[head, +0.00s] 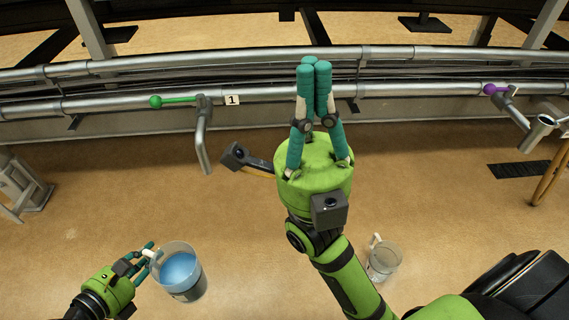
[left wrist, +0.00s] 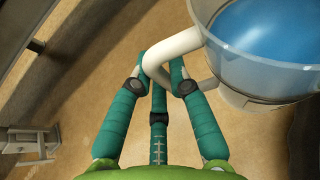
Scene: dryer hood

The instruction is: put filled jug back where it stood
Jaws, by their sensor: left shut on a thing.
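The filled jug (head: 184,276) is a clear jug with blue liquid in it, low at the left in the head view. It looks roughly upright. My left gripper (head: 151,257) is shut on its white handle, to the left of the jug body. In the left wrist view, the teal fingers (left wrist: 161,82) close around the handle (left wrist: 172,52), and the jug (left wrist: 262,45) fills the upper right. My right gripper (head: 314,66) is raised in the middle of the head view, its fingers together and nothing visible between them.
A second clear jug (head: 384,260) with a white handle is at the lower right, partly beside my right arm. Metal pipes (head: 400,91) run across the back, with a green-handled tap (head: 202,130) by a "1" label and a purple-handled tap (head: 510,105). The middle floor is open.

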